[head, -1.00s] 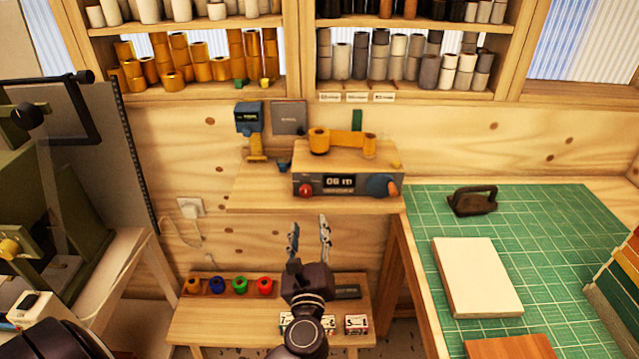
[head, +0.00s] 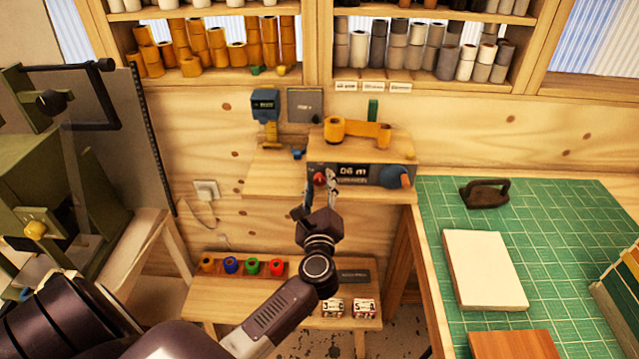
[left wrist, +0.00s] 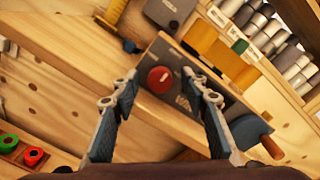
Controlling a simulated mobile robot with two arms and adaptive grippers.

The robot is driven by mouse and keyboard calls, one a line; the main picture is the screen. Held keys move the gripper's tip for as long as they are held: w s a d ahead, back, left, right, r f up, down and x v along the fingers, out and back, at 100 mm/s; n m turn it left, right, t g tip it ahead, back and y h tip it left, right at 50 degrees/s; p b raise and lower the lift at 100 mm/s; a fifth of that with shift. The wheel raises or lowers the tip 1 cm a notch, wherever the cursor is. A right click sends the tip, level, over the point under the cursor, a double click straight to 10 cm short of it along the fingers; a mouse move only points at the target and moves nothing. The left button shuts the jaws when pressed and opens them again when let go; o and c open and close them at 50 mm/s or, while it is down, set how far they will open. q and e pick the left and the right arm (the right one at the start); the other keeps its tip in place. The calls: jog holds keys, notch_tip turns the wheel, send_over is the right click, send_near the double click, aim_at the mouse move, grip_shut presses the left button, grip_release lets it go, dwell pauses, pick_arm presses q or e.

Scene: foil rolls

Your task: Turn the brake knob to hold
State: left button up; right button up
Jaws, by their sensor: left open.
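The measuring machine (head: 347,189) with a display sits on a wooden wall shelf. A round red knob (head: 319,179) is at the left of its front; I cannot read a label marking it as the brake knob. A blue disc (head: 393,176) with a wooden handle is at the right of the front. My left gripper (head: 321,186) is open and empty, in front of the red knob. In the left wrist view the red knob (left wrist: 160,80) appears between the fingertips, and the blue disc (left wrist: 249,130) is beyond the right finger. Contact with the knob cannot be told.
A low bench (head: 230,296) with coloured rolls stands below.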

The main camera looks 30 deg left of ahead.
jog(key=shift+a, duration=0.25)
pick_arm(q)
jog(key=c, duration=0.4)
grip_shut()
pick_arm(e)
jog(key=shift+w+a, duration=0.1)
jog(key=shift+a, duration=0.05)
